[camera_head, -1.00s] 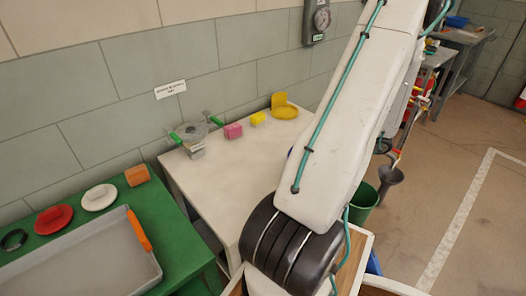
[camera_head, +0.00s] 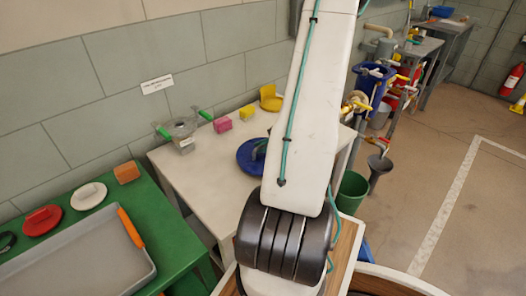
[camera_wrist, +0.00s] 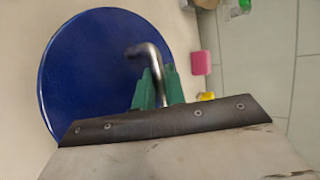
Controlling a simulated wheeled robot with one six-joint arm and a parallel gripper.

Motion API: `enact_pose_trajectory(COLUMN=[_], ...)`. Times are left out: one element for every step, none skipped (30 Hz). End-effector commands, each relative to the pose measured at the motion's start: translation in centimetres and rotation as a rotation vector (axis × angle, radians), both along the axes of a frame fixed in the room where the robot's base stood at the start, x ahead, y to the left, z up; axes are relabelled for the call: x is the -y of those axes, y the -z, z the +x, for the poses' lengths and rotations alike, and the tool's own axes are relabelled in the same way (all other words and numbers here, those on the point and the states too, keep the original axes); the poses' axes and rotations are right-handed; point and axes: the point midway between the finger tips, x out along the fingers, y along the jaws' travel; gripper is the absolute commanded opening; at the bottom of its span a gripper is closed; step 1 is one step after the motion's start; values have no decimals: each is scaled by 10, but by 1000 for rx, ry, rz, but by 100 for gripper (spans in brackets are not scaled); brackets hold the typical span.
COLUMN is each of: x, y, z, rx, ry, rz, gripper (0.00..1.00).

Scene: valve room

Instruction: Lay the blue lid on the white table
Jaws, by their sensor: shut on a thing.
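The blue lid (camera_head: 247,158) is a round disc with a bent metal handle. In the head view it is over the right part of the white table (camera_head: 205,178), partly hidden by my arm. I cannot tell whether it touches the tabletop. In the wrist view the lid (camera_wrist: 90,75) fills the left side, with its handle running into the green fingers of my gripper (camera_wrist: 155,88). My gripper is shut on that handle. In the head view my arm mostly hides the gripper.
A green table (camera_head: 178,238) with a grey tray (camera_head: 80,262) is at left. The table's front left is clear.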

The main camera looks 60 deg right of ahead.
Motion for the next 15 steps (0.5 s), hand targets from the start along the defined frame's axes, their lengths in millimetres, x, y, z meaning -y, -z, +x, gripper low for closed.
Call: enact_pose_trajectory(x=[0,0,0,0,0,0,0,0,0,0,0,0,0,0,0], y=[7,11,16,18,21,23,23,23,23,23,23,23,23,23,24], z=[0,0,0,0,0,0,0,0,0,0,0,0,0,0,0], rx=[1,1,1,1,1,1,2,2,2,2,2,2,2,2,2], ry=[1,1,1,1,0,0,0,1,0,0,0,0,0,0,0], rz=[3,4,4,3,2,2,1,1,0,0,0,0,0,0,0], gripper=[0,0,0,0,0,0,0,0,0,0,0,0,0,0,0])
